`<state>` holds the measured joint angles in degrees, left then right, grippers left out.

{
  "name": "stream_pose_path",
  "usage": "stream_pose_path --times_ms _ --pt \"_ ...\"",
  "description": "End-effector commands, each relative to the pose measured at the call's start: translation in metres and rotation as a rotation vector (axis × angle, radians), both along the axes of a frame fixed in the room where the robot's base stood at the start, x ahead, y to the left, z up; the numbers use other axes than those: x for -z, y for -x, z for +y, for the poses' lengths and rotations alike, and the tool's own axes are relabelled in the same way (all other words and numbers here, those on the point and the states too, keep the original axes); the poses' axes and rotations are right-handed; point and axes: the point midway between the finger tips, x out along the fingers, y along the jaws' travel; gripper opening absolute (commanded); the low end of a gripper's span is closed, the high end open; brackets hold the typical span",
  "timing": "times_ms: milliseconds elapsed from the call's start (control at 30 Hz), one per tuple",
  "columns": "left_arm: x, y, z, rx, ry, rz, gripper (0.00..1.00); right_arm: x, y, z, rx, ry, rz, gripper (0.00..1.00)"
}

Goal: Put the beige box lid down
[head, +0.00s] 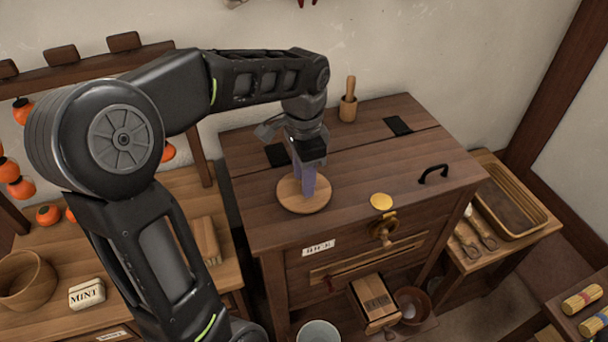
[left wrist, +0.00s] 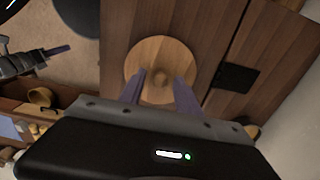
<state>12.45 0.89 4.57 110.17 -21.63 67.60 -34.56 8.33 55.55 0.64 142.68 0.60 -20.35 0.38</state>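The beige box lid is a round, light wooden disc (head: 291,203) with a small knob at its middle. It appears to lie flat on the top of the brown wooden chest (head: 365,165); it also shows in the left wrist view (left wrist: 148,50). My left gripper (head: 304,190) is over it, pointing down. In the left wrist view its purple fingers (left wrist: 160,78) stand apart on either side of the knob, with visible gaps. My right gripper (left wrist: 58,50) shows small at the left of the left wrist view; its finger opening cannot be made out.
A wooden mortar with pestle (head: 348,106) stands at the chest's back. A black handle (head: 433,174) and a yellow disc (head: 381,201) are on its right part. A round, open wooden container (head: 27,281) and a MINT block (head: 87,293) are on the left table.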

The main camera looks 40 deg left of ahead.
Motion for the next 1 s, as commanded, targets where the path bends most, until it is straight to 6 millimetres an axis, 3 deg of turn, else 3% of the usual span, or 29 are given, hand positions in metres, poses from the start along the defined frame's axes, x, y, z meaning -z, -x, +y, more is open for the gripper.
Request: stream_pose_path --times_ms 267,467,733,800,1000 --pt "-0.001 0.000 0.000 0.000 0.000 0.000 0.41 -0.001 0.000 0.000 0.000 0.000 0.000 0.36" --pt "-0.014 -0.001 0.000 0.000 -0.001 -0.003 0.41 0.000 0.000 0.000 0.000 0.000 0.000 0.36" --pt "-0.066 -0.001 0.000 0.000 0.000 -0.005 0.41 0.003 0.000 0.000 -0.001 -0.001 -0.001 0.36" --pt "-0.090 -0.001 0.000 0.000 0.000 -0.002 0.41 -0.014 0.001 -0.001 0.000 0.002 0.003 0.36" --pt "-0.119 0.000 0.000 0.000 0.000 0.000 0.41 -0.036 0.002 -0.003 0.002 0.008 0.013 0.36"
